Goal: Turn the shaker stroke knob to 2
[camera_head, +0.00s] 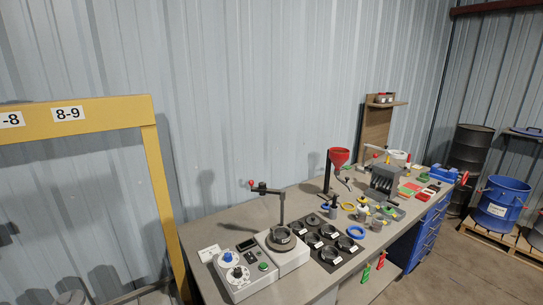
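The shaker (290,258) stands at the near left end of the bench, with a dark round holder on its pale base and an upright post behind. Its control box (240,290) is beside it on the left. On the box are a blue knob (228,257), a dark dial with a white centre (237,274), a green button (263,267) and a small dark display (247,244). The labels are too small to read, so I cannot tell which knob sets the stroke or where it points. Neither of my grippers is in view.
The bench (222,226) runs away to the right. A black tray (341,262) with several round cups is right of the shaker. A yellow frame (157,165) rises at the left. A white card (209,253) lies near the control box.

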